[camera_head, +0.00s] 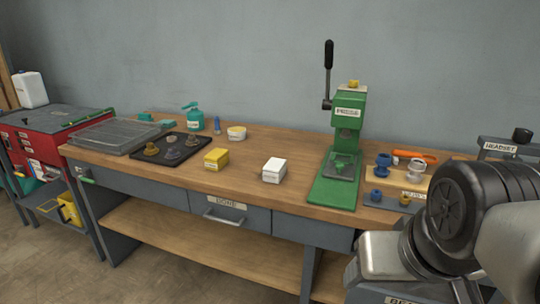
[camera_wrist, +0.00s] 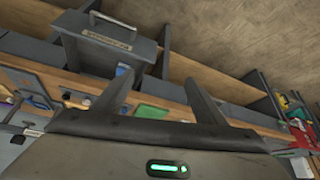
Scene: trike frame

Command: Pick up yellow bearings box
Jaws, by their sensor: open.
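A small yellow box (camera_head: 216,159) sits on the wooden workbench (camera_head: 250,205), left of the white box, in the head view. It stands apart from the things around it. My gripper (camera_wrist: 157,78) shows in the wrist view with its two fingers spread and nothing between them. It is away from the yellow box, which I cannot make out in the wrist view. In the head view only part of my arm shows at the right edge; the fingers are hidden or out of frame.
A white box (camera_head: 274,170) stands right of the yellow one, then a green press (camera_head: 335,185). The bench front near the yellow box is clear.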

